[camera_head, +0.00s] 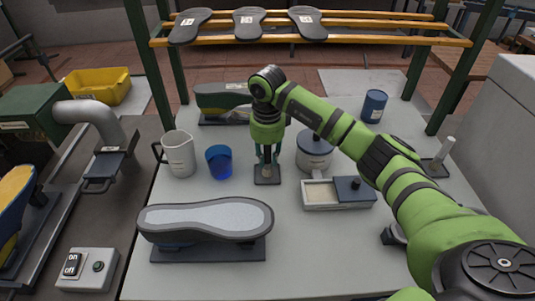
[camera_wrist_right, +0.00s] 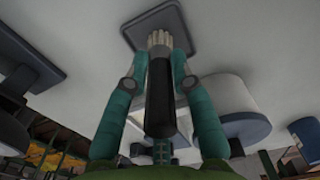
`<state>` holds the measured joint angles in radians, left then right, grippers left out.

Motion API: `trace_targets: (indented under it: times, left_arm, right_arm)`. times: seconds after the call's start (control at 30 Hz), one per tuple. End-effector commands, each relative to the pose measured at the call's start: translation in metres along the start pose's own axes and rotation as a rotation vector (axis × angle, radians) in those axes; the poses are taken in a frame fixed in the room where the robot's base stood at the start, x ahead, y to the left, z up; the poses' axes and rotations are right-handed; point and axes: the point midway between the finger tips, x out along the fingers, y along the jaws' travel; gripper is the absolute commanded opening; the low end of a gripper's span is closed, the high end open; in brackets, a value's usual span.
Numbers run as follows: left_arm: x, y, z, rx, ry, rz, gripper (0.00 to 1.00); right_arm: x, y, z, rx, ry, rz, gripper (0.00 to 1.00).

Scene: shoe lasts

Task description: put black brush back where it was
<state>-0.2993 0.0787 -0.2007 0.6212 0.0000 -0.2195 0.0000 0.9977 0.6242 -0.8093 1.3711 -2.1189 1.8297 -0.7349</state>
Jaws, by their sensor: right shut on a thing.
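The black brush (camera_wrist_right: 160,100) has a dark round handle and pale bristles. My right gripper (camera_head: 267,165), with teal fingers, is shut on its handle. In the right wrist view the fingers (camera_wrist_right: 160,78) lie on both sides of the brush. The bristle end points at a small dark square pad (camera_head: 267,180) on the table, which also shows in the wrist view (camera_wrist_right: 138,38). The brush is roughly upright over the pad; I cannot tell if the bristles touch it. My left gripper is out of view.
Left of the pad are a blue cup (camera_head: 219,162) and a white jug (camera_head: 179,154). To the right are a lidded pot (camera_head: 314,152) and a tray with a dark block (camera_head: 319,196). A shoe last (camera_head: 205,219) lies in front; another (camera_head: 222,97) stands behind.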

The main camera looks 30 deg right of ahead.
Motion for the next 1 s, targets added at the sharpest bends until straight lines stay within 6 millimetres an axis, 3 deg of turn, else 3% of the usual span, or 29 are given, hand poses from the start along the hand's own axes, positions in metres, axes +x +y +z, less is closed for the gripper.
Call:
trace_targets:
  times: [0.17,0.2,0.23,0.27,0.7,1.0]
  left_arm:
    - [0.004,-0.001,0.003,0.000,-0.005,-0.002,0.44]
    - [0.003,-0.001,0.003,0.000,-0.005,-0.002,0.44]
    - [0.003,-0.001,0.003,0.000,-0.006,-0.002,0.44]
    - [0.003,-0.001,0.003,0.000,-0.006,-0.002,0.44]
    - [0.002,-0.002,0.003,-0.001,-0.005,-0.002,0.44]
    - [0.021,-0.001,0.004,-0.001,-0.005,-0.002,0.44]
  right_arm:
    - [0.004,0.000,0.000,0.000,0.000,-0.001,0.00]
    - [0.003,0.000,0.000,0.001,0.000,-0.001,0.33]
    - [0.003,0.000,0.000,0.001,-0.001,-0.001,0.45]
    - [0.003,0.000,0.000,0.001,0.000,-0.001,0.48]
    - [-0.005,-0.001,0.000,0.000,-0.001,-0.003,0.48]
    - [-0.065,-0.002,0.001,0.001,-0.002,-0.007,0.48]
